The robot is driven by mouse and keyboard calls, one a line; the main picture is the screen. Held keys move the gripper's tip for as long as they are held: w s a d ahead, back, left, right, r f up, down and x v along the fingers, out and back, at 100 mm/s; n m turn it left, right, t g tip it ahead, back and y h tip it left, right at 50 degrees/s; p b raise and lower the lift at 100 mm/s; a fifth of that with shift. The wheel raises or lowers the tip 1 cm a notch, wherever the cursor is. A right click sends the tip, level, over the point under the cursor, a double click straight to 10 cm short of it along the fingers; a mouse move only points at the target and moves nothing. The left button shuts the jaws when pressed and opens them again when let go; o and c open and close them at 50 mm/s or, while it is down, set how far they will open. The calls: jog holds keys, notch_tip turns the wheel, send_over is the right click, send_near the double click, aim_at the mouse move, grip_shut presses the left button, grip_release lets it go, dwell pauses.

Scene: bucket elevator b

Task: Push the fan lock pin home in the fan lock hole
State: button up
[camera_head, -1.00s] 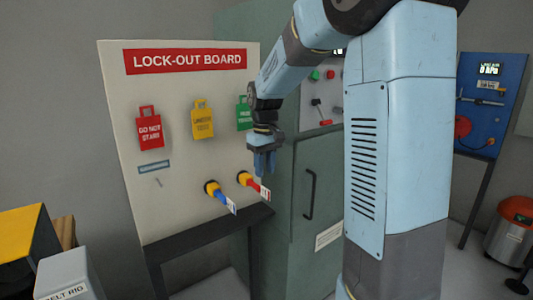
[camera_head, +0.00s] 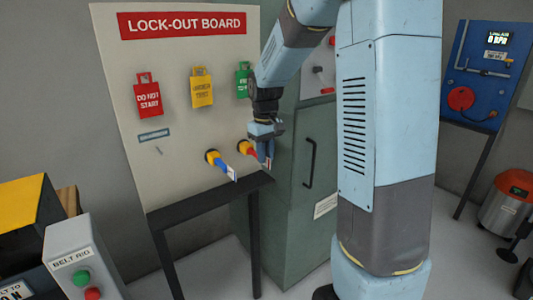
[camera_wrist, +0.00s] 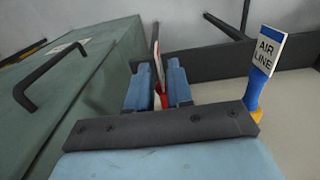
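On the lock-out board (camera_head: 190,130) two tagged pins stick out of yellow collars. The red one (camera_head: 251,152), at the right, sits in the right-hand collar (camera_head: 243,146); its white tag is seen edge-on in the wrist view (camera_wrist: 156,45) and I cannot read it, so I cannot confirm it is the fan lock pin. My gripper (camera_head: 266,155) is at this red pin, partly covering it. In the wrist view its two blue fingers (camera_wrist: 159,88) stand apart on either side of the red pin, with gaps showing. The hole itself is hidden.
A blue pin tagged AIR LINE (camera_wrist: 262,62) stands close beside, in the left collar (camera_head: 212,157). A green cabinet (camera_head: 285,215) with a black handle (camera_head: 310,162) is just right. Red, yellow and green lock-out tags hang above; a dark rail (camera_head: 210,193) runs below.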

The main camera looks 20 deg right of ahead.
grip_shut()
jog(key=shift+s+d, duration=0.2)
jog(key=shift+s, duration=0.55)
dwell(0.8)
jog(key=shift+s+d, duration=0.3)
jog(key=shift+s, duration=0.55)
jog(key=shift+s+d, duration=0.25)
jog(key=shift+s, duration=0.55)
jog(key=shift+s+d, duration=0.3)
jog(key=shift+s, duration=0.55)
jog(key=shift+s, duration=0.15)
jog(key=s, duration=0.1)
jog(key=s+d, duration=0.1)
jog(key=s, duration=0.1)
jog(key=shift+s+d, duration=0.1)
jog(key=shift+s, duration=0.15)
jog(key=shift+s, duration=0.1)
